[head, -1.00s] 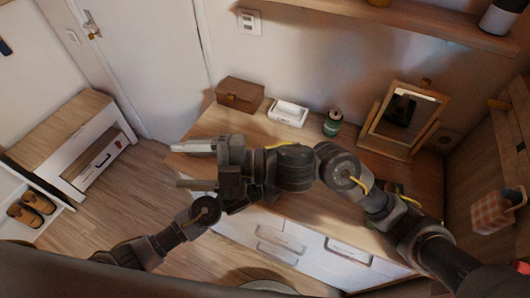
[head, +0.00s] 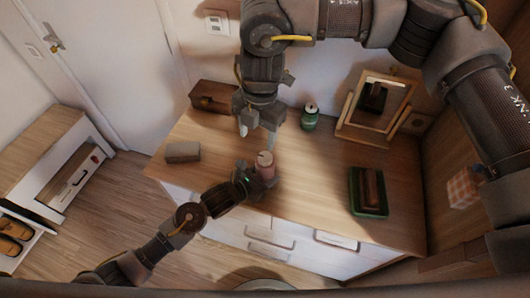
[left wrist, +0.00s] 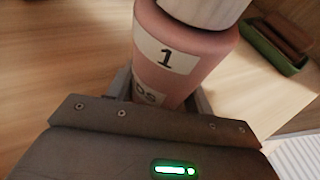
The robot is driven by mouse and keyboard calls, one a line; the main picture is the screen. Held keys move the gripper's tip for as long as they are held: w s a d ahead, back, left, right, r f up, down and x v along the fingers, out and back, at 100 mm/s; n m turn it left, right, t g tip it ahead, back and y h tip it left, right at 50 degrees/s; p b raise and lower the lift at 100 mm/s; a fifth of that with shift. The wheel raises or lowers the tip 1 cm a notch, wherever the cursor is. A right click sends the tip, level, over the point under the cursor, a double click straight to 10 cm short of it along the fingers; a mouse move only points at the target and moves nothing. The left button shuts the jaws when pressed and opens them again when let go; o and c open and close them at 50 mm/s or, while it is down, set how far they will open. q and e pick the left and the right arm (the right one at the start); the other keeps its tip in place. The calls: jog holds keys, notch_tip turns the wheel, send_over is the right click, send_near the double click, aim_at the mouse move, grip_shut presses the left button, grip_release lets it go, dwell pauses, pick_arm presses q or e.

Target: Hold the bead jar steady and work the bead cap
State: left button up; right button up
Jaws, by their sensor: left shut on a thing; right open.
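The pink bead jar (head: 266,171) stands upright near the front edge of the wooden dresser top. Its pale cap (head: 264,158) sits on top. In the left wrist view the jar (left wrist: 172,55) fills the middle, with a white label reading 1, and the white cap (left wrist: 204,8) is cut off by the top edge. My left gripper (head: 262,180) is shut around the jar's body from the front left. My right gripper (head: 258,136) is open and empty, pointing down just behind and above the cap. Contact with the cap does not show.
A grey block (head: 183,152) lies at the left of the dresser top (head: 320,170). A brown box (head: 212,96), a green jar (head: 310,117) and a mirror (head: 372,108) stand at the back. A green tray (head: 356,206) holding a brown item is at the right.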

aim_at(265, 157)
jog(key=shift+m+t+h, duration=0.3)
jog(key=shift+m+h, duration=0.1)
jog(key=f, duration=0.3)
jog(key=w+d+f, duration=0.1)
jog(key=f, duration=0.3)
jog(key=d+f, duration=0.1)
jog(key=f, duration=0.2)
jog(key=shift+w+f, duration=0.25)
jog(key=shift+w, duration=0.05)
jog(key=shift+c, duration=0.2)
jog(key=c, duration=1)
